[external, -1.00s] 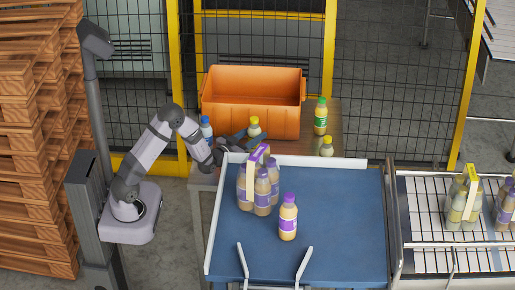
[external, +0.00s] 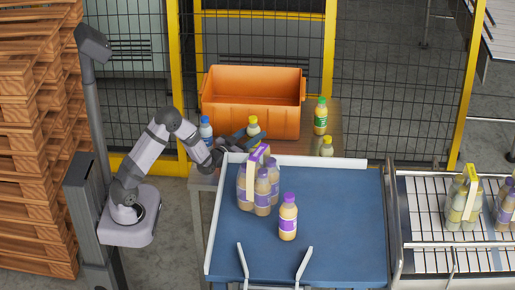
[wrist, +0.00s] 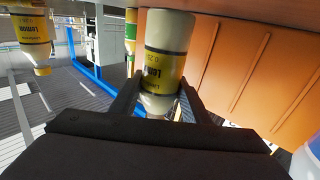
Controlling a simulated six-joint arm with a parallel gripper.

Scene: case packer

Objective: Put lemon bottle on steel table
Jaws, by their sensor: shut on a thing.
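The held lemon bottle (external: 253,130) has a yellow cap and stands upright in front of the orange crate in the external view. My gripper (external: 243,137) is shut on it from the left. In the wrist view the lemon bottle (wrist: 168,60), with a yellow label, sits between my two dark fingers (wrist: 160,100). The steel table (external: 204,181) lies under and around the crate, behind the blue surface. Whether the bottle's base touches the table is hidden. A second lemon bottle (external: 326,147) stands to the right; it also shows in the wrist view (wrist: 32,42).
The orange crate (external: 250,118) is close behind the held bottle. A blue-capped bottle (external: 206,131) stands left, a green-capped bottle (external: 320,117) right. The blue surface (external: 340,215) in front carries a purple-banded pack (external: 257,185) and a purple-capped bottle (external: 288,217).

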